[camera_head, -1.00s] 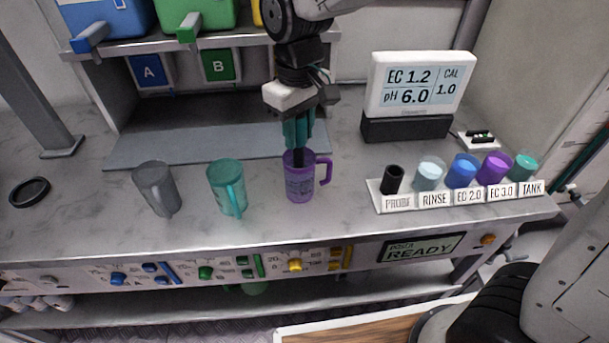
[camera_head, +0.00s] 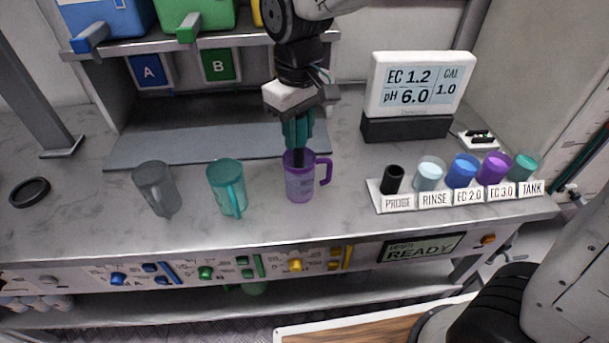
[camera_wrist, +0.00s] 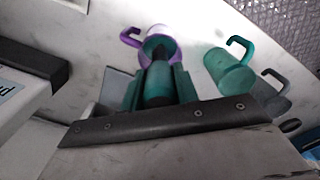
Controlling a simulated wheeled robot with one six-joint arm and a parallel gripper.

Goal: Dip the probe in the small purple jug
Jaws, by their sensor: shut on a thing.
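The small purple jug (camera_head: 300,184) stands upright on the bench with its handle to the right. It also shows in the wrist view (camera_wrist: 128,38), partly hidden behind the gripper. My gripper (camera_head: 298,135) is directly above the jug, pointing down. It is shut on the dark probe (camera_wrist: 158,85), which sits between its teal fingers. The probe's lower end (camera_head: 298,158) reaches the jug's mouth; its tip is hidden inside or behind the rim, so I cannot tell its depth.
A teal jug (camera_head: 226,190) and a grey jug (camera_head: 155,188) stand to the left. At right is a labelled rack (camera_head: 380,203) with several cups and a black probe holder (camera_head: 393,179). A meter display (camera_head: 418,85) stands behind. A shelf with bins is at back left.

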